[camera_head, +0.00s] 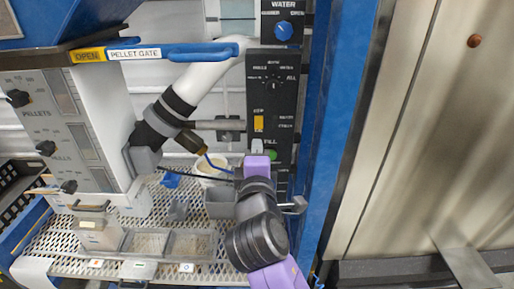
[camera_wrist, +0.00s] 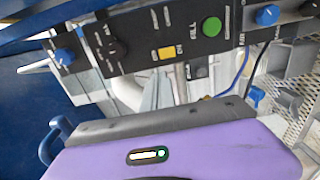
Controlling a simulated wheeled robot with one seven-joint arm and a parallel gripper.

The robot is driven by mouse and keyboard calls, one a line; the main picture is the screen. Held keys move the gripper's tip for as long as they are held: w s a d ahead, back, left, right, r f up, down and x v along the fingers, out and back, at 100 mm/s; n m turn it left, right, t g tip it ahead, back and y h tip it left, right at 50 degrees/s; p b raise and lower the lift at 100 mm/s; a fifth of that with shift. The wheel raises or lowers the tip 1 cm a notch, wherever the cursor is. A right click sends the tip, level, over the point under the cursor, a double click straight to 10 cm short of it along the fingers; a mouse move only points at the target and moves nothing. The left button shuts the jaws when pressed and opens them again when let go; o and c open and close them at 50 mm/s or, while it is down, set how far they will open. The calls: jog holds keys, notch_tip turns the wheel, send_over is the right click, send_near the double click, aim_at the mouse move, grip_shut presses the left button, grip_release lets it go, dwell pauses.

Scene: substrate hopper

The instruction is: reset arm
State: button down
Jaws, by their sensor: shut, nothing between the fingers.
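My arm, with purple covers and dark grey joints, rises from the bottom of the head view. My gripper (camera_head: 257,164) is at its upper end, in front of the lower part of a black control panel (camera_head: 272,100). It is shut and empty; its fingertips are hard to make out. In the wrist view, a purple housing with a small lit indicator fills the bottom. The panel crosses the top there, with a green button (camera_wrist: 211,27), a yellow switch (camera_wrist: 166,53) and a blue knob (camera_wrist: 62,57).
A blue pellet gate handle (camera_head: 205,51) juts out left of the panel. A white pipe (camera_head: 200,83) ends above a cup (camera_head: 212,168). Grey bins (camera_head: 190,244) stand on a perforated shelf. A blue post (camera_head: 335,130) and metal door (camera_head: 420,120) bound the right side.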

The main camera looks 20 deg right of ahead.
notch_tip(320, 180, up, 3)
jog(key=a+m+t+y, duration=0.1)
jog(key=a+t+y, duration=0.1)
jog(key=a, duration=0.1)
jog(key=s+a+f+m+y, duration=0.2)
jog(key=s+f+m+y, duration=0.4)
jog(key=s, duration=0.5)
jog(key=s+d+f+m+g, duration=0.1)
jog(key=s+f, duration=0.3)
jog(key=s, duration=0.7)
jog(key=s+d+f+m+g+h, duration=0.1)
jog(key=s+d+f+m, duration=0.3)
jog(key=s, duration=0.8)
jog(key=s+d+f+m+g+h, duration=0.1)
jog(key=s+d+f+m+g, duration=0.1)
jog(key=s, duration=1)
notch_tip(320, 180, down, 3)
jog(key=shift+s+d+r, duration=0.15)
jog(key=shift+s+d, duration=0.05)
jog(key=shift+d, duration=0.45)
